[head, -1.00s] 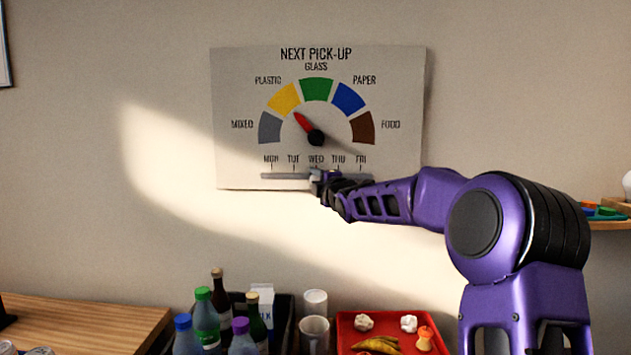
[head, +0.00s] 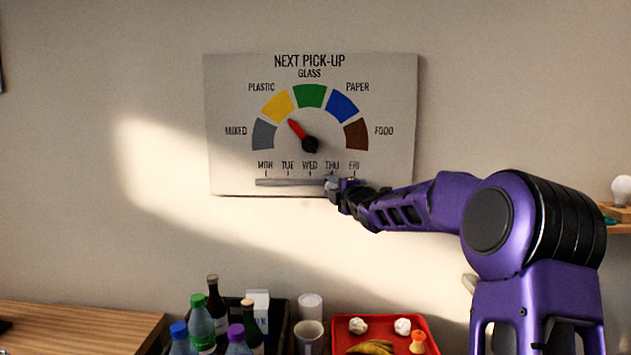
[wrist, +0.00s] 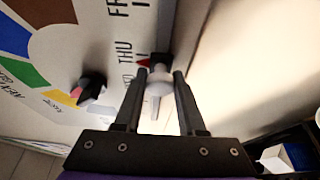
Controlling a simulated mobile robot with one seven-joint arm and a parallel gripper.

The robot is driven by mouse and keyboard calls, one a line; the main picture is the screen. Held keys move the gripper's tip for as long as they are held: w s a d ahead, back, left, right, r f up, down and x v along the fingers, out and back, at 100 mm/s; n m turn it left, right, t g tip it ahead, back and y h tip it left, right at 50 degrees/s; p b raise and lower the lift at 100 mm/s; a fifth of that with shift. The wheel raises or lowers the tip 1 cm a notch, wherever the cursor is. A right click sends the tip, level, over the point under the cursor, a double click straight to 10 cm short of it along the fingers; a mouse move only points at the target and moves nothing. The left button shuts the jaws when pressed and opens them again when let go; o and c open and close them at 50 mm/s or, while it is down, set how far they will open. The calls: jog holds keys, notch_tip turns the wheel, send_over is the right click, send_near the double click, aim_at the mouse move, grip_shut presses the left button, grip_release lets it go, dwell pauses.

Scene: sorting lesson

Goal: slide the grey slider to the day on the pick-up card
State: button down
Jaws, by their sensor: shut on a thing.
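The grey slider (head: 331,181) sits on the horizontal track (head: 285,182) low on the NEXT PICK-UP board (head: 230,80). It stands under THU, between WED and FRI. My gripper (head: 336,187) is at it and partly covers it. In the wrist view, my gripper (wrist: 160,82) is shut on the pale grey knob of the slider (wrist: 158,87), with a finger on each side. A small red mark (wrist: 143,62) shows beside it near THU. The board's red pointer (head: 298,130) aims at the yellow PLASTIC segment. I see no separate card showing a day.
Below the board are several bottles (head: 202,325) in a dark crate, a mug (head: 309,335) and a red tray (head: 432,335) with food and paper scraps. A wooden table (head: 80,325) is at left. The wall around the board is clear.

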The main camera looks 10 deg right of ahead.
jog(key=shift+s+d, duration=0.1)
jog(key=shift+d, duration=0.2)
jog(key=c, duration=0.5)
grip_release()
jog(key=shift+a, duration=0.1)
jog(key=s+d, duration=0.1)
jog(key=s, duration=0.4)
jog(key=s+d, duration=0.1)
jog(key=s, duration=0.5)
jog(key=s+d, duration=0.1)
jog(key=s, duration=0.5)
jog(key=shift+d, duration=0.25)
